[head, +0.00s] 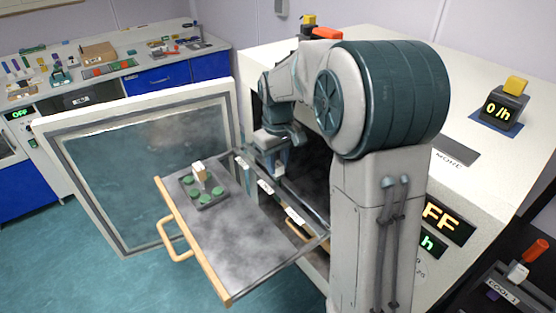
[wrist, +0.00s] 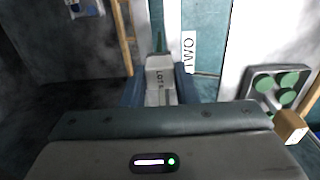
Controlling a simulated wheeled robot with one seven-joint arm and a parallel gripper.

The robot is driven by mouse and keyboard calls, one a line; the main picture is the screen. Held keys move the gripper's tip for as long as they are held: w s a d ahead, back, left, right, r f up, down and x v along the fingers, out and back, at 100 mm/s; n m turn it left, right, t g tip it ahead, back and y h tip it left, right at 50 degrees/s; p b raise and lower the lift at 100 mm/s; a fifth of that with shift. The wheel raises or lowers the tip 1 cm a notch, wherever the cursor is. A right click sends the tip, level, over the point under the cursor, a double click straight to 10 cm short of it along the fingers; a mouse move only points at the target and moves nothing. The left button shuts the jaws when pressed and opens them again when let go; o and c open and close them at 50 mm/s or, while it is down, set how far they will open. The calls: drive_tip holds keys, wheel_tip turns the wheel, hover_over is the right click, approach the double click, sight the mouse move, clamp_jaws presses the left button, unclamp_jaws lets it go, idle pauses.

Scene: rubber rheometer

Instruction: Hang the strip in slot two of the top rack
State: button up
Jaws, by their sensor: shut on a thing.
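My gripper (wrist: 160,88) is shut on the strip's pale tag (wrist: 159,68), which has LOT printed on it. A thin green part (wrist: 159,42) shows just beyond the tag; the rest of the strip is hidden. A white label reading TWO (wrist: 188,52) is just right of the held tag in the wrist view. In the head view my gripper (head: 279,160) points down at the open oven mouth, close to the top rack's front rail (head: 280,201), which carries several white labels. I cannot tell whether the strip touches the rack.
The oven door (head: 145,165) stands open at left. A pulled-out shelf (head: 225,250) with a wooden handle holds a dark tray (head: 187,182) with green discs and a small pale block. A bench (head: 100,75) with tools stands behind. The oven walls are close to my arm.

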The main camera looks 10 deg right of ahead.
drive_tip(key=shift+f+b, duration=0.5)
drive_tip(key=shift+f, duration=0.45)
drive_tip(key=o, duration=1.1)
drive_tip(key=shift+r, duration=0.1)
drive_tip(key=shift+c, duration=0.2)
drive_tip(key=shift+r, duration=0.1)
drive_tip(key=shift+r+p, duration=2.45)
drive_tip(key=shift+r, duration=0.45)
drive_tip(key=shift+s+r, duration=0.25)
drive_tip(key=s+r+m+t, duration=0.3)
drive_tip(key=s+m, duration=0.1)
drive_tip(key=s, duration=1.8)
drive_tip(key=shift+s+m, duration=0.2)
drive_tip(key=shift+m, duration=0.1)
